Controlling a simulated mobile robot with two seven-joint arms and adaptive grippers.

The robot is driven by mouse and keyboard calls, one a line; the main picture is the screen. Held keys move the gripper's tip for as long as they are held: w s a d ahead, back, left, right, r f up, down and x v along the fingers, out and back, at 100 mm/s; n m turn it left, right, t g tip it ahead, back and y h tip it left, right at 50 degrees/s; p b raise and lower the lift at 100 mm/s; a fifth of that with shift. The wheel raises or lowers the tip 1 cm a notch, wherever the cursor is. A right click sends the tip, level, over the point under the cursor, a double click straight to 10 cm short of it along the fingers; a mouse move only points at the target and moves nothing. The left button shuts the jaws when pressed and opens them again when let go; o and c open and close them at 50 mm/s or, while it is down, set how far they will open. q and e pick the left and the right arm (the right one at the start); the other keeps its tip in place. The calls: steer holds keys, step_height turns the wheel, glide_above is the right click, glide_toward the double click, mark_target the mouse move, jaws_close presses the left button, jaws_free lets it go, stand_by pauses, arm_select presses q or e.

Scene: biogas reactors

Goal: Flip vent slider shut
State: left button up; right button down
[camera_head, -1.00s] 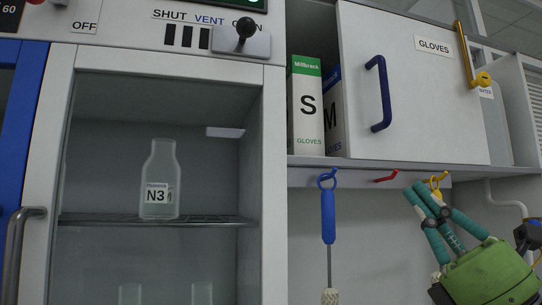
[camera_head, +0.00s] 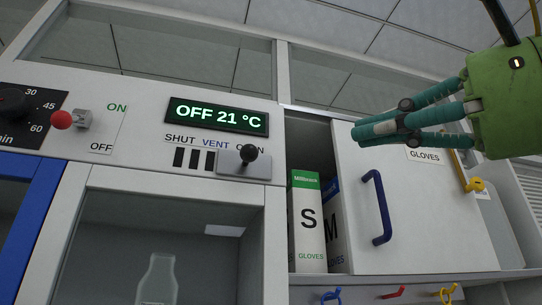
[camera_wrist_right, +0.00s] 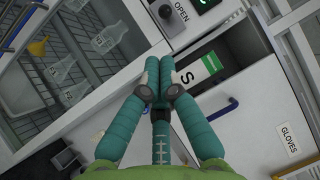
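The vent slider is a grey plate with a black ball knob (camera_head: 248,154) on the panel above the glass-fronted chamber. It sits at the right end, under the partly covered OPEN label; several dark slots show to its left, below SHUT and VENT. The knob also shows at the top of the right wrist view (camera_wrist_right: 165,11). My right gripper (camera_head: 362,131), green with teal fingers, is raised to the right of the slider, in front of the glove cabinet, apart from the knob. Its fingers are drawn together with nothing between them. My left gripper is out of view.
A display (camera_head: 217,116) reads OFF 21 °C above the slider. A red-knobbed switch (camera_head: 72,119) is on the left. Glove boxes (camera_head: 308,225) stand in the cabinet, whose door (camera_head: 420,215) has a blue handle. Colored hooks (camera_head: 395,293) hang below.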

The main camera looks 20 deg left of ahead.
steer(key=shift+d+r, duration=0.1)
stand_by(0.3)
steer(key=p, duration=0.6)
glide_toward(252, 158)
steer(key=x, duration=0.5)
steer(key=shift+r, duration=0.2)
steer(key=shift+x, duration=0.85)
steer(key=shift+f, duration=0.15)
